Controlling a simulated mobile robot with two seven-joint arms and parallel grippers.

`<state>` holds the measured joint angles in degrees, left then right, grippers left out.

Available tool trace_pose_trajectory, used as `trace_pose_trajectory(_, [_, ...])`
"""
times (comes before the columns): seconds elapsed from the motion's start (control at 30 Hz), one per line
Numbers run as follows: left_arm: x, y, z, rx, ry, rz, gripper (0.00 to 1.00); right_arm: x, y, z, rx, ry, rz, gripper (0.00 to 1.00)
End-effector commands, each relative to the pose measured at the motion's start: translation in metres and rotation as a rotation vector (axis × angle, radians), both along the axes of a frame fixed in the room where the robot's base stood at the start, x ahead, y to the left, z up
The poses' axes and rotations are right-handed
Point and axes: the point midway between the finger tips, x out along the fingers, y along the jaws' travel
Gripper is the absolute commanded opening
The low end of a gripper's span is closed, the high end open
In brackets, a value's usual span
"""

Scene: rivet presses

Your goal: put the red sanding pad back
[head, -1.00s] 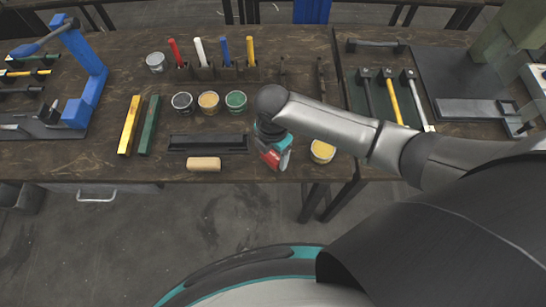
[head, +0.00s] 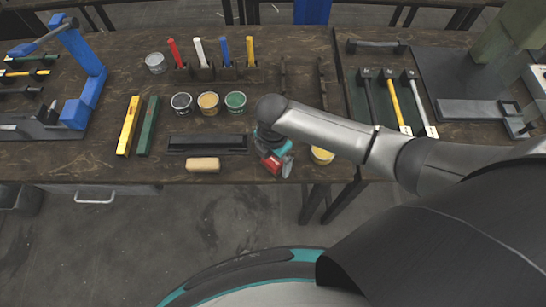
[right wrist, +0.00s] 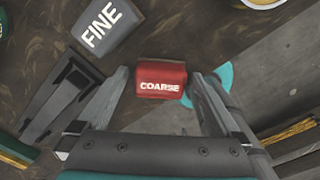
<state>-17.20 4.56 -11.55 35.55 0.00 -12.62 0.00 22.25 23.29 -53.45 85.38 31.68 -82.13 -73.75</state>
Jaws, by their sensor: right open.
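The red sanding pad (right wrist: 161,80), lettered COARSE, lies between the fingertips of my right gripper (right wrist: 160,84) in the right wrist view. The fingers are open, one on each side of it. In the head view the pad (head: 271,164) shows red beside my teal right gripper (head: 282,158), near the bench's front edge. A grey pad lettered FINE (right wrist: 108,28) lies apart at upper left in the wrist view; I cannot make it out in the head view. A long black tray (head: 208,144) lies left of the gripper. My left gripper is not in view.
A tan block (head: 203,165) lies in front of the tray. Several open cans and a rack of coloured handles (head: 217,72) stand behind. Floor lies beyond the front edge.

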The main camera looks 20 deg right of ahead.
Motion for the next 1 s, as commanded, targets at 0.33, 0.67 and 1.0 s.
trace_pose_trajectory(0.33, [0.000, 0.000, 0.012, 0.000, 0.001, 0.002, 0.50, 0.001, 0.000, 0.038, 0.001, -0.004, 0.001, 1.00])
trace_pose_trajectory(0.67, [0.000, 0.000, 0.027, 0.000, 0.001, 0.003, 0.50, 0.001, 0.001, 0.105, 0.002, -0.003, 0.001, 1.00])
trace_pose_trajectory(1.0, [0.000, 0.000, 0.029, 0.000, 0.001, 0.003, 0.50, 0.000, 0.000, 0.124, 0.001, 0.000, 0.000, 1.00])
